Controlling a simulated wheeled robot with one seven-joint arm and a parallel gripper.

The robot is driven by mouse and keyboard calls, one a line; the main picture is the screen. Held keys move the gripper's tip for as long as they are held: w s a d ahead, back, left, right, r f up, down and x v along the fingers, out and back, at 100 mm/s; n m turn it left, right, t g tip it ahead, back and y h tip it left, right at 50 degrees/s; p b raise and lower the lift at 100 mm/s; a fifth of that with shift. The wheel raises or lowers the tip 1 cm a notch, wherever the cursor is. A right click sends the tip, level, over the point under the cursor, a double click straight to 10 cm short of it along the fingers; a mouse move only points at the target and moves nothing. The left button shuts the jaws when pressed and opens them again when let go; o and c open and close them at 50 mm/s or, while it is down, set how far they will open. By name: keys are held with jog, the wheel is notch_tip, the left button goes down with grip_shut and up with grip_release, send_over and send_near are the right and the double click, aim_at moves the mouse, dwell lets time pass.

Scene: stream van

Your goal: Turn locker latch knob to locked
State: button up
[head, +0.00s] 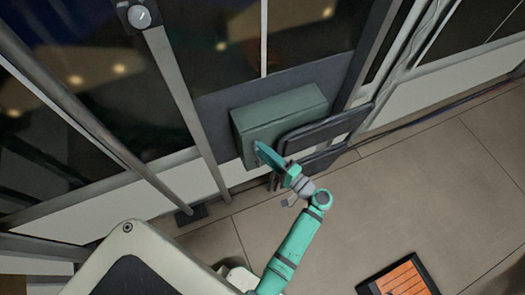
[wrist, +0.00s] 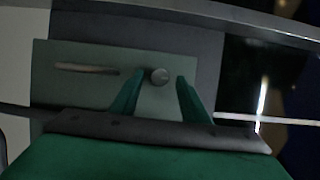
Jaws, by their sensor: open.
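The locker is a grey-green box (head: 283,112) mounted low on the wall panel in the head view. Its front face (wrist: 70,95) fills the middle of the wrist view. A small round grey knob (wrist: 159,77) sits on that face, with a long pale slot or handle (wrist: 87,68) to its left. My gripper (wrist: 160,80) is open, one finger on each side of the knob, with a visible gap on both sides. In the head view my gripper (head: 258,150) is at the locker's front, and the knob is hidden there. The knob's lock position cannot be told.
Dark flat panels (head: 325,130) stand close to the right of the locker. An orange slatted item (head: 402,280) lies on the tiled floor at lower right. Floor between is clear.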

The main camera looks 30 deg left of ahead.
jog(key=s+d, duration=0.2)
jog(key=d, duration=0.7)
jog(key=shift+d, duration=0.2)
jog(key=s+d+f+m+t+h, duration=0.1)
jog(key=s+f+m+t+h, duration=0.15)
jog(key=f, duration=0.35)
jog(key=s+d+f+m+t+h, duration=0.1)
jog(key=s+f+h, duration=0.3)
jog(key=f, duration=0.2)
jog(key=s+d+f+t+h, duration=0.2)
jog(key=s+d+f+h, duration=0.1)
jog(key=s+d+h, duration=0.35)
jog(key=s+d+r+n+t+h, duration=0.2)
jog(key=s+d+r+t+h, duration=0.15)
jog(key=s+d+r, duration=0.45)
notch_tip(320, 180, up, 17)
jog(key=s+a+n+t+h, duration=0.1)
jog(key=s+a+n+t, duration=0.1)
jog(key=n+t, duration=0.1)
jog(key=shift+s+n, duration=0.35)
jog(key=shift+n, duration=0.1)
jog(key=shift+a, duration=0.1)
